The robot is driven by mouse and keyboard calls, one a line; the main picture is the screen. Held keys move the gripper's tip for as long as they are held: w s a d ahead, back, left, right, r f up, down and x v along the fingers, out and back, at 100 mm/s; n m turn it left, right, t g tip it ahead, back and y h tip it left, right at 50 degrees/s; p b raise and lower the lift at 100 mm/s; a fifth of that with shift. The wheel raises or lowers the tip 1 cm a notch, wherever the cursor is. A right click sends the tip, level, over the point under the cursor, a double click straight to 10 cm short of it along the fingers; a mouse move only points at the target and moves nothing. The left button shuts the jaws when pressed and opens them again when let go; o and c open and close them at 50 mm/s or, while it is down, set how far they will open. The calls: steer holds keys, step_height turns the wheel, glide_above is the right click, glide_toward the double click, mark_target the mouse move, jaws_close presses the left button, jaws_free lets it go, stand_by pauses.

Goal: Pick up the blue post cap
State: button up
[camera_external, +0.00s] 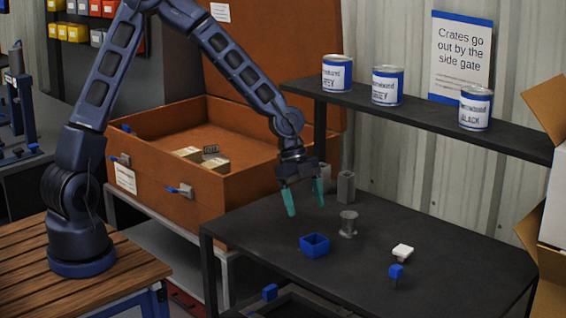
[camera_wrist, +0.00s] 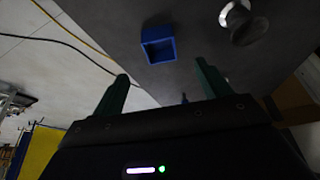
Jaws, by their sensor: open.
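A blue, open-topped square piece (camera_external: 315,246), which looks like the blue post cap, sits on the dark table near its front left edge. In the wrist view the same blue piece (camera_wrist: 158,46) lies beyond my fingertips, its hollow side facing the camera. My gripper (camera_external: 305,208) hangs above the table, over and slightly behind the piece, fingers pointing down. Its teal fingers are apart and empty; in the wrist view my gripper (camera_wrist: 163,80) shows a clear gap. A smaller blue-topped piece with a grey stem (camera_external: 396,271) stands further right.
A grey spool-shaped part (camera_external: 348,224) stands close right of the blue piece. A white-topped piece (camera_external: 403,251) and a grey square post (camera_external: 346,187) are also on the table. A shelf (camera_external: 430,115) with cans runs behind. An open orange crate (camera_external: 150,190) stands left.

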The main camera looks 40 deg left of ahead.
glide_above(314, 239)
steer(key=s, duration=0.2)
step_height(314, 239, down, 4)
steer(key=shift+w+a+f, duration=0.1)
steer(key=shift+f, duration=0.1)
steer(key=shift+x, duration=3.05)
steer(key=shift+a, duration=0.2)
steer(key=c, duration=1.1)
steer(key=shift+o, duration=0.2)
steer(key=shift+r, duration=0.1)
